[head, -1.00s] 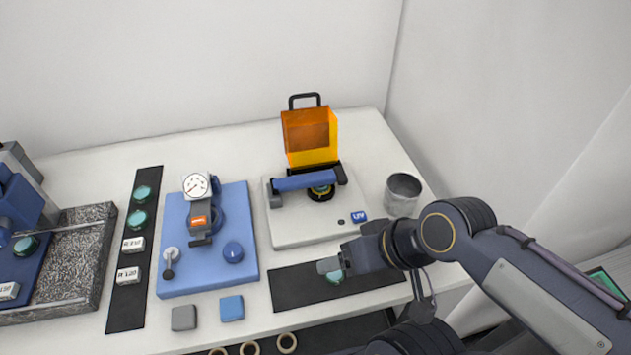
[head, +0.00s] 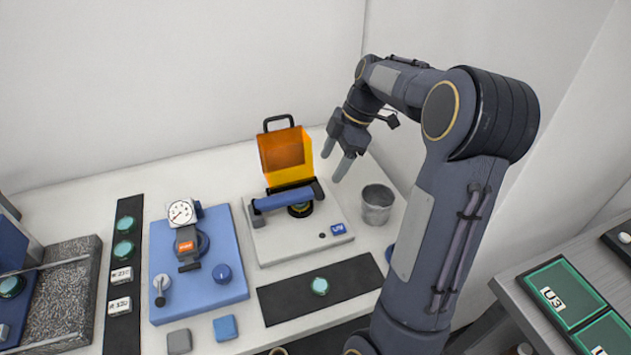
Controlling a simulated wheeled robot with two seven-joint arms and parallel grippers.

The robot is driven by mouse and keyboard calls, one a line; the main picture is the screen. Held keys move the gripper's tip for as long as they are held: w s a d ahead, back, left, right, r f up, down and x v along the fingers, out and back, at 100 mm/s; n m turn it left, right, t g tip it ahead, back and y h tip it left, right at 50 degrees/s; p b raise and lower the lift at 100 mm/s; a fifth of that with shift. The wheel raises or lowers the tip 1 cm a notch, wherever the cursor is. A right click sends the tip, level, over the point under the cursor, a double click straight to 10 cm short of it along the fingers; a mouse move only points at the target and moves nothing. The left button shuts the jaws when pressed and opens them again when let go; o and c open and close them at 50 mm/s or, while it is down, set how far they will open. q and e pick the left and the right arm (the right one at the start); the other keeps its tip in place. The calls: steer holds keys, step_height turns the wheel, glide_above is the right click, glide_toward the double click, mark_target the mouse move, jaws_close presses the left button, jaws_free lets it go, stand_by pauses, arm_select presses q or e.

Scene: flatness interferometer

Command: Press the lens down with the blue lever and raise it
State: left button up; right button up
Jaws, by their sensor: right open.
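The blue lever (head: 284,199) is a bar lying across the white UV station, in front of the orange shield. Under its right part sits a dark round seat (head: 300,210); the lever hides much of it, and I cannot tell whether a lens lies in it. A teal lens (head: 320,286) lies on the black mat (head: 350,284) in front of the station. My right gripper (head: 337,157) is open and empty, fingers pointing down, in the air to the right of the orange shield and lever, apart from both. My left gripper is out of view.
The orange shield (head: 287,158) with a black handle stands tilted up behind the lever. A metal cup (head: 377,204) stands right of the white base (head: 262,243). A blue gauge stand (head: 229,291) is to the left. A side table with green trays (head: 565,290) is at right.

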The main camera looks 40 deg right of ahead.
mark_target(320, 187)
steer(key=shift+n, duration=0.5)
steer(key=x, duration=0.5)
steer(key=d+p+x, duration=0.1)
steer(key=x, duration=0.2)
steer(key=shift+w+f, duration=0.25)
steer(key=c, duration=1.4)
steer(key=shift+r, duration=0.1)
